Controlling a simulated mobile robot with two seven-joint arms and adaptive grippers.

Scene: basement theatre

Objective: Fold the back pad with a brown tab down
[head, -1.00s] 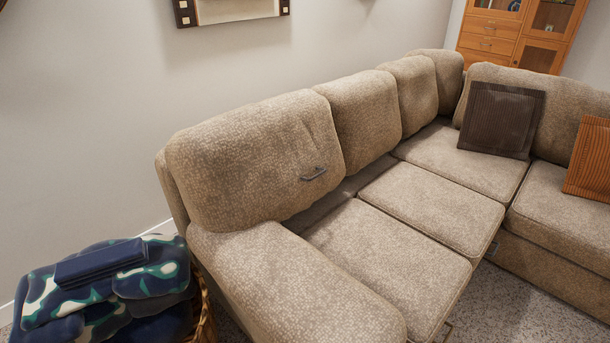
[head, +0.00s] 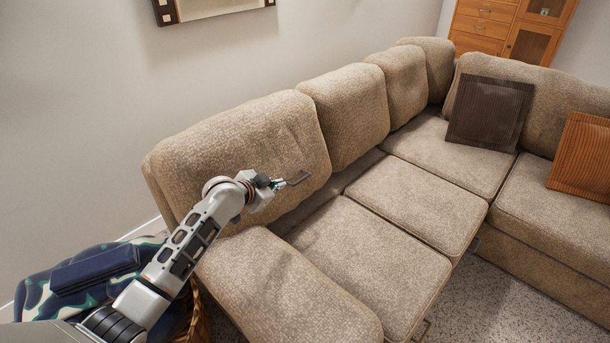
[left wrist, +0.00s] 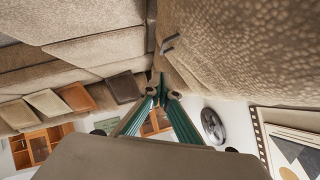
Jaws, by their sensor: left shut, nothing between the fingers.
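The nearest back pad (head: 245,140) of the beige sofa stands upright at the left end, and it fills the upper right of the left wrist view (left wrist: 240,50). A small grey-brown bar-like tab (head: 301,178) sticks out from the lower right of its front face. The tab also shows above the fingers in the left wrist view (left wrist: 169,43). My left gripper (head: 277,184) is shut and empty, just left of the tab in the head view. In the left wrist view its green fingers (left wrist: 161,93) come together below the tab, apart from it. My right gripper is not in view.
The seat cushions (head: 350,245) in front of the pad are clear. The padded armrest (head: 275,290) lies below my left arm. A basket with blue patterned blankets (head: 95,270) stands at the left. Dark (head: 488,112) and orange (head: 582,155) pillows are far right.

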